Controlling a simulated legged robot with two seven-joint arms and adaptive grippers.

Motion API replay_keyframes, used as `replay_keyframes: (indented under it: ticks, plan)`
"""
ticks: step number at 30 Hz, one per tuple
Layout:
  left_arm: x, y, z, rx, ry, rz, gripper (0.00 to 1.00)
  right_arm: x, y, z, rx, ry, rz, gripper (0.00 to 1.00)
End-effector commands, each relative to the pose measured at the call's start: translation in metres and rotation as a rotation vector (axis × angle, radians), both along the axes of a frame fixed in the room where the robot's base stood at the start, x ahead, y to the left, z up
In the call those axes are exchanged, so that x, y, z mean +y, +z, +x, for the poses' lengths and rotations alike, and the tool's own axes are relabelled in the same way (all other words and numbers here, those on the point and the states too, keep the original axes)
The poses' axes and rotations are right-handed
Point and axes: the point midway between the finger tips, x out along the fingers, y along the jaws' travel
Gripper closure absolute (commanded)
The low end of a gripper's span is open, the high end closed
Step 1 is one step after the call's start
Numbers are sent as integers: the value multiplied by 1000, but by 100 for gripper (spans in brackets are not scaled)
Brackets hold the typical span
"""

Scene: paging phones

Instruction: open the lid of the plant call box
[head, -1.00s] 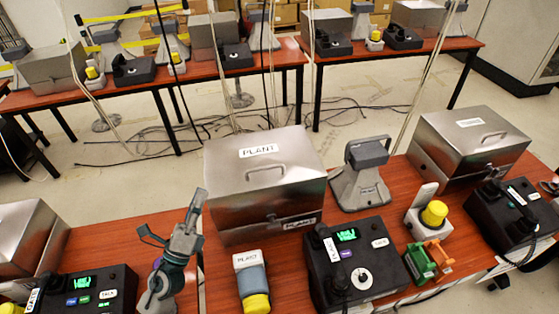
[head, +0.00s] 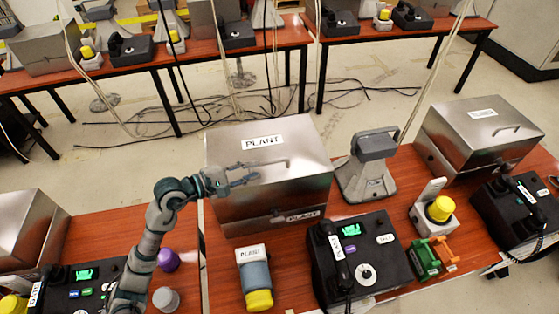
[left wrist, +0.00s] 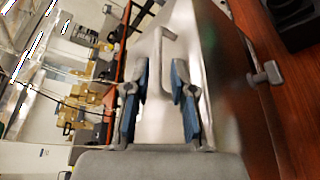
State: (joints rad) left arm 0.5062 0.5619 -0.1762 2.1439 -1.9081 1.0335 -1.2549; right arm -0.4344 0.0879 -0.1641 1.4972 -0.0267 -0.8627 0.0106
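The plant call box is a silver metal box with a shut lid (head: 265,155), labelled PLANT on its top and front. A handle (head: 268,168) lies on top of the lid. A latch or knob shows low on its front. My left gripper (head: 245,174) is over the left part of the lid, left of the handle. Nothing is between the fingers. My right gripper is not in view.
A purple knob (head: 168,260) is beside my left arm.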

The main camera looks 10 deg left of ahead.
Motion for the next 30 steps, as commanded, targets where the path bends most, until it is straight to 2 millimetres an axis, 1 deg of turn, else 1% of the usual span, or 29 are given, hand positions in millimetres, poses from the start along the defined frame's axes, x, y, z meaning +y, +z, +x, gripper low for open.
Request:
replay_keyframes:
  ticks: [1, 6, 9, 13, 14, 17, 24, 27, 30]
  plan:
    - [-7, -1, 8, 0, 0, -6, 76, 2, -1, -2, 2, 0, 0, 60]
    - [-41, -10, 30, 2, 1, 1, 76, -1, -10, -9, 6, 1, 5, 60]
    - [-61, -15, 40, 4, 2, 9, 76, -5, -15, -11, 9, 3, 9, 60]
    - [-82, -18, 48, 3, 0, 19, 76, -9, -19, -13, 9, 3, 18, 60]
    - [-84, -18, 49, 2, 0, 20, 76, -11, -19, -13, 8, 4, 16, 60]
    - [-85, -20, 50, 2, 0, 20, 76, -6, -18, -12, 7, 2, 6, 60]
    - [-75, -20, 49, 1, -3, 8, 76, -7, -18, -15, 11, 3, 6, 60]
    - [-73, -20, 50, 2, -1, 7, 100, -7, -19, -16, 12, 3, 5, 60]
    - [-73, -20, 49, 1, 0, 9, 100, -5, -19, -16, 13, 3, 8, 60]
